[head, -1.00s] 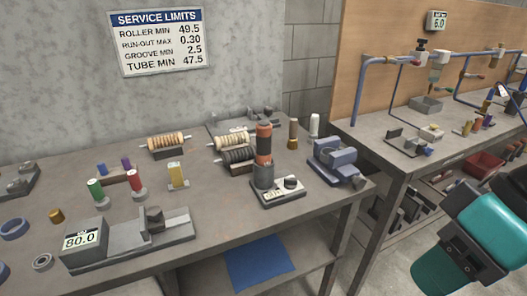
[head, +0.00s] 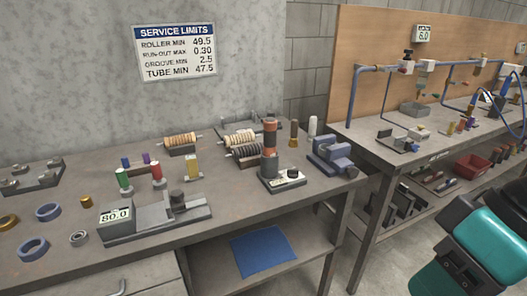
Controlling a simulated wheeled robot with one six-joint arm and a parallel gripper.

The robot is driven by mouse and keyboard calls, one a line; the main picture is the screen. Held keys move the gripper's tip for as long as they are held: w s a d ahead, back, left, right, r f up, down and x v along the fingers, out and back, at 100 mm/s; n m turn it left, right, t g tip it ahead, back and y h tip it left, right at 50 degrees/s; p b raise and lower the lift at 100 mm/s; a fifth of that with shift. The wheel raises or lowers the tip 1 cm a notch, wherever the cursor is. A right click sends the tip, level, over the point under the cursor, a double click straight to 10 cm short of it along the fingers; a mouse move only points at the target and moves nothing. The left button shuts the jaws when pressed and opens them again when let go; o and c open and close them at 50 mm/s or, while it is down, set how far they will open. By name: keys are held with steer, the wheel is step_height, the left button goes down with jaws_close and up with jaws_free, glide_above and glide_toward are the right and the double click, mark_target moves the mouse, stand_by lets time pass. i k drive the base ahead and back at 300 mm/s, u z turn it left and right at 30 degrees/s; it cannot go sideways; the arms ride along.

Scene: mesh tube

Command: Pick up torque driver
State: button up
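An upright orange-and-black cylinder (head: 270,138), which looks like the torque driver, stands on a small grey base (head: 283,181) with a dark knob. The base sits near the right end of the near workbench (head: 225,215). The cylinder shows almost whole and nothing covers it. My teal and dark arm shows at the lower right, well away from the cylinder. My gripper's fingers are not in view, so I cannot see if they are open or shut.
A blue-grey vise (head: 332,155) stands right of the cylinder, with a brown-topped post (head: 294,133) behind. Wound rollers (head: 181,141) lie behind left. A second bench (head: 375,143) stands right.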

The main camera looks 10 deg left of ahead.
mark_target(269, 124)
steer(key=u, duration=1.05)
steer(key=i, duration=0.5)
